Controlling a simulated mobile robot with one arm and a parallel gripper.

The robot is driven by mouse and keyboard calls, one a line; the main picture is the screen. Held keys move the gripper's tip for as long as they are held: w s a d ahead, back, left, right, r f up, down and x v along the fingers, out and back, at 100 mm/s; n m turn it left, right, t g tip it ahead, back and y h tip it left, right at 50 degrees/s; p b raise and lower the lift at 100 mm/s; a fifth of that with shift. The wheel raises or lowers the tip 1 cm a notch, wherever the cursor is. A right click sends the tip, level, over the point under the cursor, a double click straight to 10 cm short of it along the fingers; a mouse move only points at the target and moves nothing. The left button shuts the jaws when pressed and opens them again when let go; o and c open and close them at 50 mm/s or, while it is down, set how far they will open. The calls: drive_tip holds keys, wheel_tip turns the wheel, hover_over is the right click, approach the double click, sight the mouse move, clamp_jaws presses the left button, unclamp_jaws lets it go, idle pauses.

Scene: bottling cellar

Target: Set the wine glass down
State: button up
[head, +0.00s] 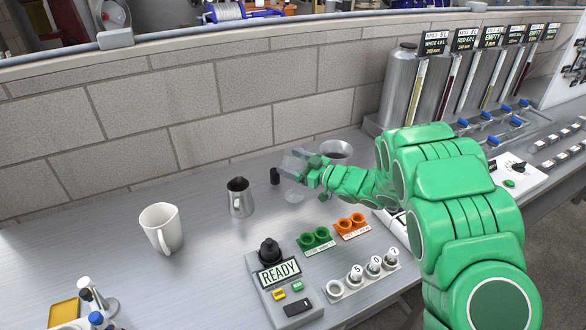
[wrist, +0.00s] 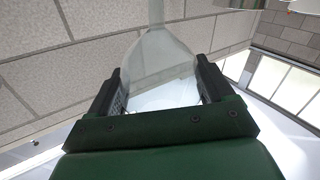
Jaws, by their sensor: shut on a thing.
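The clear wine glass (head: 294,191) is near the middle of the head view, at the end of my outstretched green arm. It is see-through and faint there. My gripper (head: 308,170) is shut on it. In the wrist view the glass (wrist: 158,48) sits between the two dark fingers, its wide part by the fingers and its narrow stem running to the top edge. Whether its lower end touches the counter (head: 95,245) is too faint to tell.
A black-topped item (head: 275,176) and a steel pitcher (head: 240,200) stand left of the glass; a white mug (head: 161,229) is farther left. A steel bowl (head: 335,150) is behind.

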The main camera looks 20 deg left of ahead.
drive_tip(key=shift+f, duration=1.15)
drive_tip(key=o, duration=1)
drive_tip(key=shift+d+r, duration=0.2)
drive_tip(key=shift+d, duration=0.05)
drive_tip(key=v, duration=1.1)
drive_tip(key=shift+d, duration=0.3)
drive_tip(key=shift+s, duration=0.15)
